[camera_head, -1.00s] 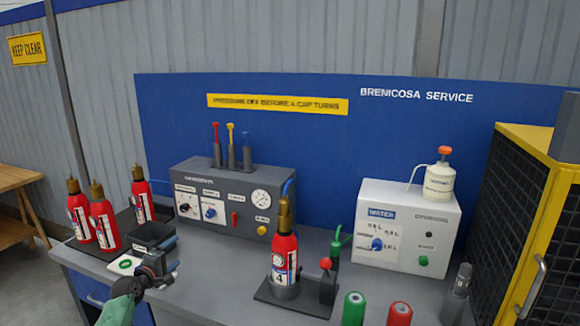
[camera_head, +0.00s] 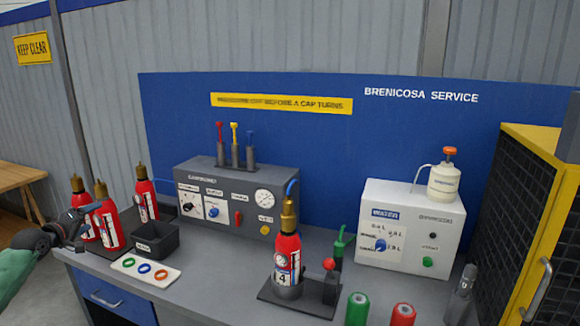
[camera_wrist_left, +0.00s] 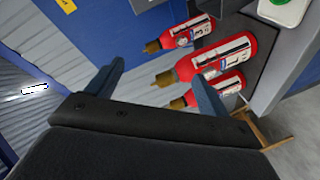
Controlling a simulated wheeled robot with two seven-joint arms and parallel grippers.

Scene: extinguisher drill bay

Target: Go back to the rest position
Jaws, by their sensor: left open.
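My left gripper (camera_head: 84,221) is at the far left of the head view, in front of the red extinguishers at the bench's left end. In the left wrist view its two blue fingers (camera_wrist_left: 158,88) stand apart with nothing between them. Several red extinguishers with brass tops show beyond the fingers, including a middle one (camera_wrist_left: 222,58). In the head view one extinguisher (camera_head: 146,193) stands at the back and another (camera_head: 106,216) nearer, with a third partly hidden by the gripper. I cannot tell whether the gripper touches them. My right gripper is not in view.
Extinguisher 4 (camera_head: 287,262) stands upright in a dark holder mid-bench. A black bin (camera_head: 155,241) and a white card with coloured rings (camera_head: 146,284) lie left. A grey control box (camera_head: 237,207), white water unit (camera_head: 408,237) and yellow-framed cage (camera_head: 535,225) stand behind and right.

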